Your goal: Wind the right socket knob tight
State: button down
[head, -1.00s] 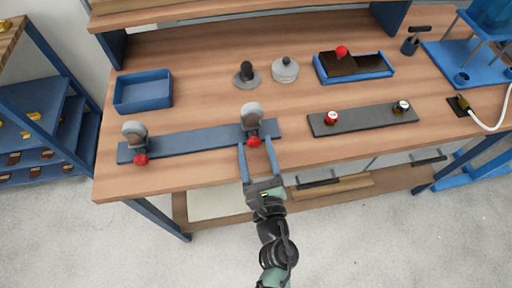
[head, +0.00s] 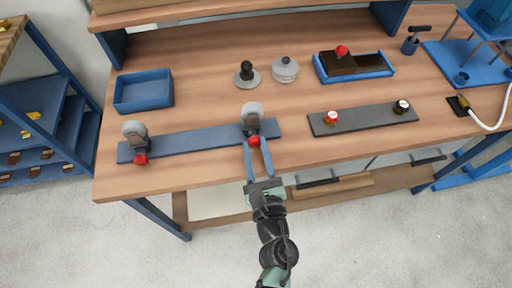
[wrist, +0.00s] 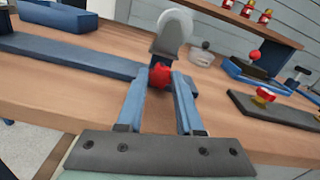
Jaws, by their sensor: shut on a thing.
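Two grey socket fixtures stand on a long blue-grey strip (head: 195,140) at the front of the bench. The right socket (head: 252,112) has a red knob (head: 254,141) facing me at its base. The left socket (head: 134,131) has a red knob (head: 141,159) too. My gripper (head: 258,146) reaches in from the front and its blue fingers are closed on the right red knob. In the wrist view the red knob (wrist: 160,76) sits between the fingertips, below the grey rounded socket (wrist: 172,32).
A dark plate (head: 362,119) with a red and a black knob lies to the right. Behind stand a blue bin (head: 143,91), a black-knobbed disc (head: 246,76), a grey round part (head: 285,70) and a blue tray (head: 376,69). Bare wood lies between them.

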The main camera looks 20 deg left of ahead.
jog(key=m+p, duration=0.1)
jog(key=m, duration=0.4)
jog(key=shift+r+m, duration=0.1)
jog(key=shift+m, duration=0.2)
jog(key=m+p, duration=0.1)
jog(key=m, duration=0.3)
jog(key=shift+d+m, duration=0.1)
jog(key=shift+m, duration=0.2)
jog(key=c, duration=0.6)
grip_release()
jog(key=shift+o, duration=0.2)
jog(key=shift+f, duration=0.25)
